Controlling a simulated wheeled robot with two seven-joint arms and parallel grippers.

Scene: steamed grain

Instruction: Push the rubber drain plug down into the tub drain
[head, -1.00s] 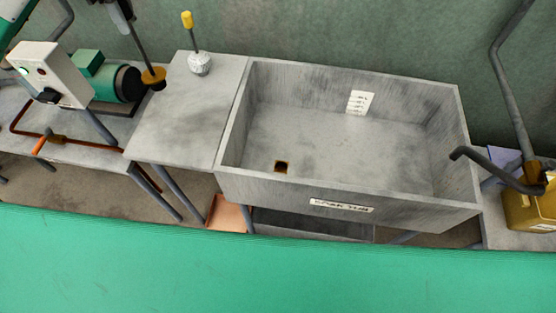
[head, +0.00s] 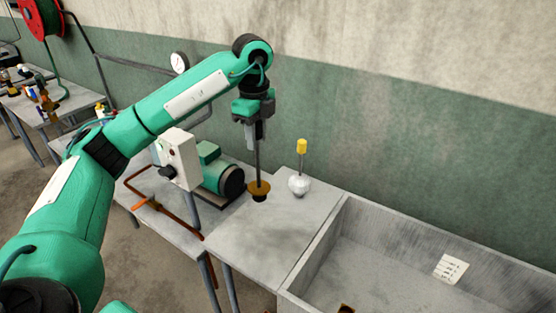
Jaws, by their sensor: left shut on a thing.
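My left gripper (head: 258,137) is shut on the top of a thin upright dark rod. Lower on the rod is a brass-coloured disc with a black end below it, which looks like the drain plug (head: 259,187). It hangs near the left edge of the grey side table; I cannot tell whether it touches anything. The grey tub (head: 400,275) is at the lower right, partly cut off by the frame. Its drain (head: 346,309), a small brass-rimmed opening, just shows at the bottom edge. My right gripper is not in view.
A white lumpy object with a yellow-topped stick (head: 298,185) stands on the side table (head: 270,228), between plug and tub. A green motor (head: 222,175) and white switch box (head: 178,158) are left of the plug. A white label (head: 450,268) is on the tub's inner wall.

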